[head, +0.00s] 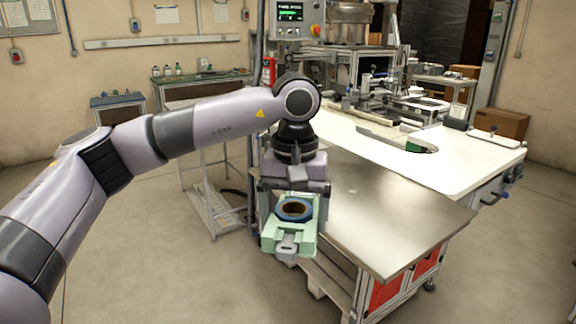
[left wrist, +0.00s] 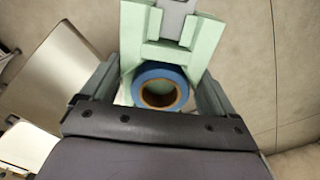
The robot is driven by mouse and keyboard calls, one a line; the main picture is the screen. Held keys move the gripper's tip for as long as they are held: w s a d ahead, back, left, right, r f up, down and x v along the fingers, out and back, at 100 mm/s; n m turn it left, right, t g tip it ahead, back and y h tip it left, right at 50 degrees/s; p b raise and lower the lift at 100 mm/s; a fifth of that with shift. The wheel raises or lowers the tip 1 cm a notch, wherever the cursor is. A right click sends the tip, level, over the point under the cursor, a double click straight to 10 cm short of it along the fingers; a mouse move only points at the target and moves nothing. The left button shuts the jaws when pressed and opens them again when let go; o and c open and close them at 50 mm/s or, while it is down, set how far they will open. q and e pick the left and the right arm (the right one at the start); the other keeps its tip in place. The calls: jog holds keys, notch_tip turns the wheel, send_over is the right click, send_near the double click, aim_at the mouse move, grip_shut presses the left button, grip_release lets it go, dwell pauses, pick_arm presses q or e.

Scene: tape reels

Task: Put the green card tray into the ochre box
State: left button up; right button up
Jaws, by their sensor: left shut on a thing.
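The pale green card tray (head: 306,240) hangs in my left gripper (head: 293,188), in front of the left edge of the steel table. A blue tape reel with a brown core (head: 294,208) sits in the tray. In the left wrist view the tray (left wrist: 203,45) is between the two fingers of my left gripper (left wrist: 155,88), with the blue reel (left wrist: 160,86) at its near end. A grey part shows at the tray's far end. I cannot make out a clearly ochre box. My right gripper is not in view.
The bare steel table (head: 390,215) is right of the tray and joins a white worktop (head: 440,165) with machinery behind. A brown cardboard box (head: 497,122) stands at the back right. A wooden pallet (head: 325,280) is low under the table.

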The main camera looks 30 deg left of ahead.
pick_arm(q)
jog(key=s+d+f+m, duration=0.2)
jog(key=f, duration=0.4)
jog(key=s+d+f+m, duration=0.1)
jog(key=d+f+m, duration=0.1)
jog(key=f, duration=0.5)
jog(key=shift+s+d+f+m, duration=0.3)
jog(key=shift+s+d+m, duration=0.1)
jog(key=shift+d, duration=0.15)
jog(key=shift+s, duration=0.1)
